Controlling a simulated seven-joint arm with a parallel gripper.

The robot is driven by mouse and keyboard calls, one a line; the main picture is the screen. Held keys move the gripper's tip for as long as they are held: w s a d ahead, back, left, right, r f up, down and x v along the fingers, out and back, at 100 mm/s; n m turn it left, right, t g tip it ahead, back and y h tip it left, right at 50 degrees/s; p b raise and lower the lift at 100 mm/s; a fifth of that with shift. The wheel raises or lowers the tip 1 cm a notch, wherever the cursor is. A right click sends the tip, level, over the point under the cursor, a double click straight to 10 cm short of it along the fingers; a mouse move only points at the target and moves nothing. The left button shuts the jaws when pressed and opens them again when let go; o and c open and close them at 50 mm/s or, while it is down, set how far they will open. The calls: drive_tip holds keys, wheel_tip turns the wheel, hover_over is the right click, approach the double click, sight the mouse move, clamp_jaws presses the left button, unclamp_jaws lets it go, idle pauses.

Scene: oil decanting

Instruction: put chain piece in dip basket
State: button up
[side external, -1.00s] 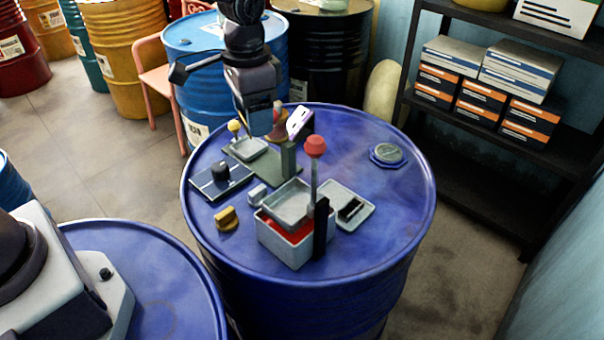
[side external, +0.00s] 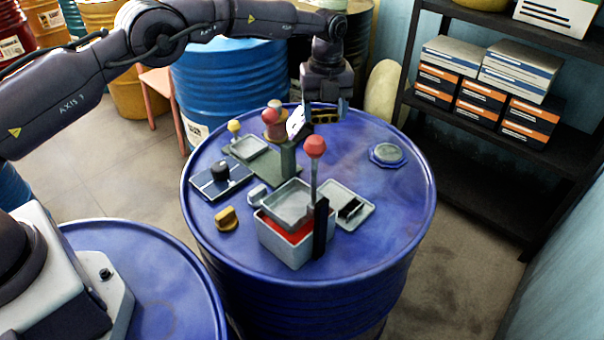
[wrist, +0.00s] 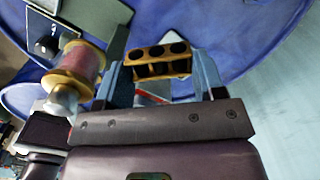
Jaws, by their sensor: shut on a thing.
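The chain piece (wrist: 158,54) is a short brass-coloured link with round holes. My gripper (wrist: 160,75) is shut on it, with one blue-grey finger at each end. In the side external view my gripper (side external: 325,114) holds the chain piece (side external: 323,117) above the back of the blue drum top. The dip basket (side external: 290,203) is a shallow grey tray on a rod with a red knob. It sits over a grey box (side external: 283,246) with red inside, nearer the camera and apart from my gripper.
A post with a red-and-tan spool (side external: 274,124) and a white dial (side external: 296,122) stands just left of my gripper. A black upright (side external: 321,228) borders the box. A small grey tray (side external: 346,207) lies right of it. The drum's right side is mostly clear.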

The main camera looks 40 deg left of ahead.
sight(327, 170)
drive_tip(key=f+m, duration=0.1)
drive_tip(key=f, duration=0.4)
drive_tip(key=d+f+m, duration=0.1)
drive_tip(key=f, duration=0.2)
drive_tip(key=shift+w+m, duration=0.2)
drive_tip(key=shift+m, duration=0.1)
drive_tip(key=shift+f, duration=2.5)
drive_tip(key=shift+f, duration=0.2)
drive_tip(key=o, duration=1)
drive_tip(key=shift+c, duration=0.2)
drive_tip(key=shift+r, duration=0.2)
wheel_tip(327, 170, up, 12)
